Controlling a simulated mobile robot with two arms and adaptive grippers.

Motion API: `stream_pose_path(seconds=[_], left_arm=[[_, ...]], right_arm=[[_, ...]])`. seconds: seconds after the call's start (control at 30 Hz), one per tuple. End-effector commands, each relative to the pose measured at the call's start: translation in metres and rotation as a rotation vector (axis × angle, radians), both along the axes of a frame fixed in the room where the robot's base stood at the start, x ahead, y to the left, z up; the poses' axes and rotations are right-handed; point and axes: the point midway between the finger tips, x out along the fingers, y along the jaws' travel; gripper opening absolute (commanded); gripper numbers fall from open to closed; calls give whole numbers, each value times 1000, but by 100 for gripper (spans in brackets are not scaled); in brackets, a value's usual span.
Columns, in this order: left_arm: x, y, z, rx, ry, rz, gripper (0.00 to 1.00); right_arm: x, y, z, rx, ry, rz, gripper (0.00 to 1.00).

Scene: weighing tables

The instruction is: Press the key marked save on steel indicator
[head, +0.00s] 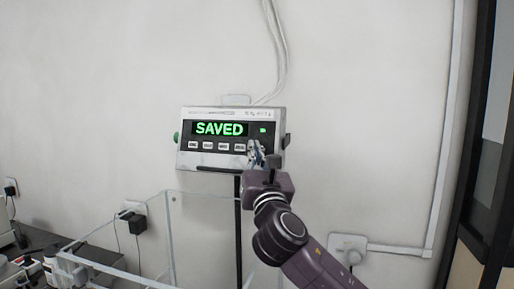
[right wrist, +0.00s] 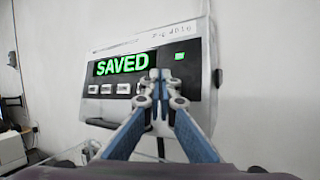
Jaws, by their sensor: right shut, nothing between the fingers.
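The steel indicator (head: 188,158) is on a dark post in front of the wall in the head view. Its display (head: 219,129) reads SAVED in green, with a row of pale keys below. My right gripper (head: 255,147) is at the right end of the key row, and its fingers are shut and empty. In the right wrist view the indicator (right wrist: 98,106) fills the middle, and the right gripper's fingertips (right wrist: 160,76) cover the right end of the key row. I cannot tell whether the tips touch the panel. The key labels are too small to read. My left gripper is out of view.
A clear-walled enclosure with pale edges (head: 170,238) stands below the indicator. A dark counter (head: 98,257) with equipment is at the lower left. Cables (head: 278,62) run up the wall above the indicator. A dark-framed cabinet or door (head: 480,150) is at the far right.

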Motion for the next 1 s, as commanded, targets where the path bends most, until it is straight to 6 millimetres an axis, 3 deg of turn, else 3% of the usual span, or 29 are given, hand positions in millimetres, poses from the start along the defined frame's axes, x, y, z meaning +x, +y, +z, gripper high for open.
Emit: stream_pose_path(seconds=[0.27,0.7,1.0], left_arm=[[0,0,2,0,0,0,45],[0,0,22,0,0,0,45],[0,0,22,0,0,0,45]], right_arm=[[-3,1,2,0,-1,1,0],[-41,14,14,0,-1,1,0],[-46,15,13,0,0,0,0]])
